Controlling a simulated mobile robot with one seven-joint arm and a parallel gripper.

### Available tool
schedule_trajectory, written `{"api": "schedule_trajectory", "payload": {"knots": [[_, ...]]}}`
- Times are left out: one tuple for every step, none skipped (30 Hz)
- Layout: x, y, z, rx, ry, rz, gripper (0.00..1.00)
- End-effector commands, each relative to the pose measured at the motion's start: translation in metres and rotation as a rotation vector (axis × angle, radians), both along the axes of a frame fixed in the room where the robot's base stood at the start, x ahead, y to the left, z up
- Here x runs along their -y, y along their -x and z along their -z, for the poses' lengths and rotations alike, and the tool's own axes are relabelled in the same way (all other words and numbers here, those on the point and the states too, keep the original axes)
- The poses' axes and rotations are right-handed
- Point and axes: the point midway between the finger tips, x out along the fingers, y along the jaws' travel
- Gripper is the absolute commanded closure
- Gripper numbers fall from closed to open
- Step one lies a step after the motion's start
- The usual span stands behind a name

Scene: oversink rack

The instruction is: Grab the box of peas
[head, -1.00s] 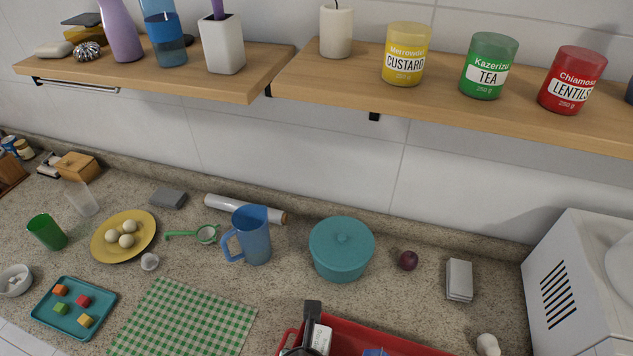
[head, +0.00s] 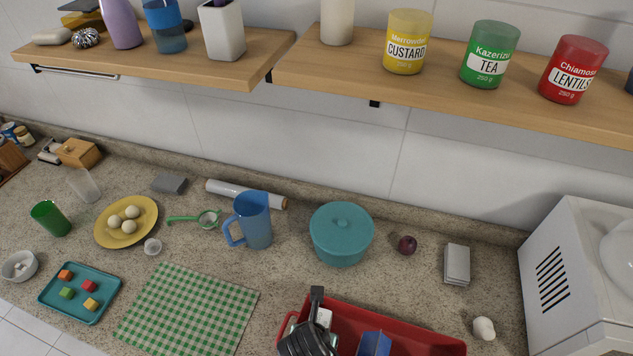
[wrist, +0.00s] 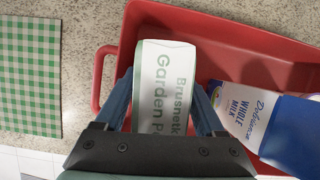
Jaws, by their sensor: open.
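The box of peas (wrist: 165,85), white with a green band and "Garden P…" lettering, is inside the red bin (wrist: 128,42) in the wrist view. My gripper (wrist: 162,100) is open, with its blue fingers on either side of the box. Narrow gaps seem to show beside it; contact is hard to tell. The box's near end is hidden behind the gripper's body. In the head view the white box (head: 324,317) is partly covered by dark parts of my arm, and the red bin (head: 415,333) is cut by the lower edge.
A blue and white milk carton (wrist: 285,125) lies in the bin, right of the peas; it also shows in the head view (head: 374,344). A green checked cloth (head: 190,308) lies left of the bin. A teal pot (head: 341,235) and blue jug (head: 254,222) stand behind it.

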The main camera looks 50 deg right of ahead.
Motion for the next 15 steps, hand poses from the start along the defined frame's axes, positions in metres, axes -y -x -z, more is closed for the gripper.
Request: {"api": "schedule_trajectory", "payload": {"knots": [[0.0007, -0.0003, 0.0012, 0.000, 0.000, 0.000, 0.29], [0.0009, -0.0003, 0.0017, 0.000, 0.000, 0.000, 0.29], [0.0010, -0.0003, 0.0020, 0.000, 0.000, 0.000, 0.29], [0.0010, -0.0003, 0.0020, 0.000, 0.001, 0.000, 0.29], [0.0010, -0.0003, 0.0020, 0.000, 0.001, 0.000, 0.29], [0.0009, -0.0003, 0.0019, 0.000, 0.001, 0.000, 0.29], [0.0009, -0.0003, 0.0019, 0.000, 0.001, 0.000, 0.29], [0.0009, -0.0003, 0.0019, 0.000, 0.000, 0.000, 0.29], [0.0008, -0.0004, 0.0018, 0.000, 0.000, 0.000, 0.36], [0.0008, -0.0004, 0.0018, 0.000, 0.000, 0.000, 0.41], [0.0007, -0.0003, 0.0017, 0.000, 0.000, 0.000, 0.47], [0.0007, -0.0003, 0.0017, 0.000, 0.000, 0.000, 0.54], [0.0007, -0.0003, 0.0017, 0.000, 0.000, 0.000, 0.59], [0.0007, -0.0003, 0.0017, 0.000, 0.000, 0.000, 0.65], [0.0007, -0.0003, 0.0016, 0.000, 0.000, 0.000, 0.72]]}}
